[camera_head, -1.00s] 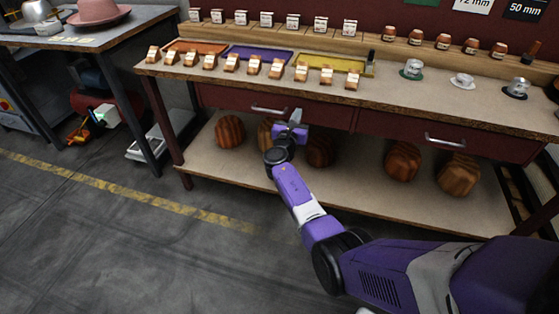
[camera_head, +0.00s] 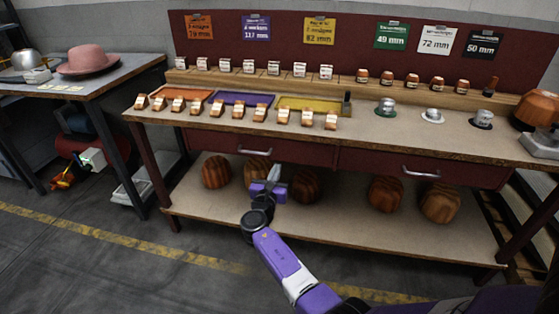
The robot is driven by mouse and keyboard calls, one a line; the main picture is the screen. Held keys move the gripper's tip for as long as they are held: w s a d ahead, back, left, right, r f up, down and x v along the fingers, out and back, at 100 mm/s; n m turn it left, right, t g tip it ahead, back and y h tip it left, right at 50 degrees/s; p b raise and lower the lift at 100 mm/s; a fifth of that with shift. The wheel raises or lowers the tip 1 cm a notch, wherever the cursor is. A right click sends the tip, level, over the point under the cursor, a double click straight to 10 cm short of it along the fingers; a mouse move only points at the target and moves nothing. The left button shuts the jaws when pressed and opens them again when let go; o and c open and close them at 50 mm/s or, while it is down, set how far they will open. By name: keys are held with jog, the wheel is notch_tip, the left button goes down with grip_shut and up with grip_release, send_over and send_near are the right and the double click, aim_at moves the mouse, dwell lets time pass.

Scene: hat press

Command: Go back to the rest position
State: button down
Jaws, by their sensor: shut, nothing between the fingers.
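My gripper (camera_head: 277,176) is at the end of my purple and white arm, in front of the workbench and below its drawers. The fingers are small in the view and look closed with nothing held. The gripper overlaps the front of the lower shelf in the picture and partly hides a wooden block behind it. I cannot tell whether it touches anything. My forearm runs from the lower middle of the picture up to it.
The workbench (camera_head: 440,140) carries several small wooden pieces and coloured trays. Its lower shelf (camera_head: 345,225) holds several round wooden blocks. A drawer handle (camera_head: 421,174) juts out at right. A side table with a pink hat (camera_head: 87,60) stands left. The floor (camera_head: 110,275) at lower left is clear.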

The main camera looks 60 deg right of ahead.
jog(key=v, duration=0.5)
jog(key=shift+f+p, duration=0.1)
jog(key=shift+p, duration=0.2)
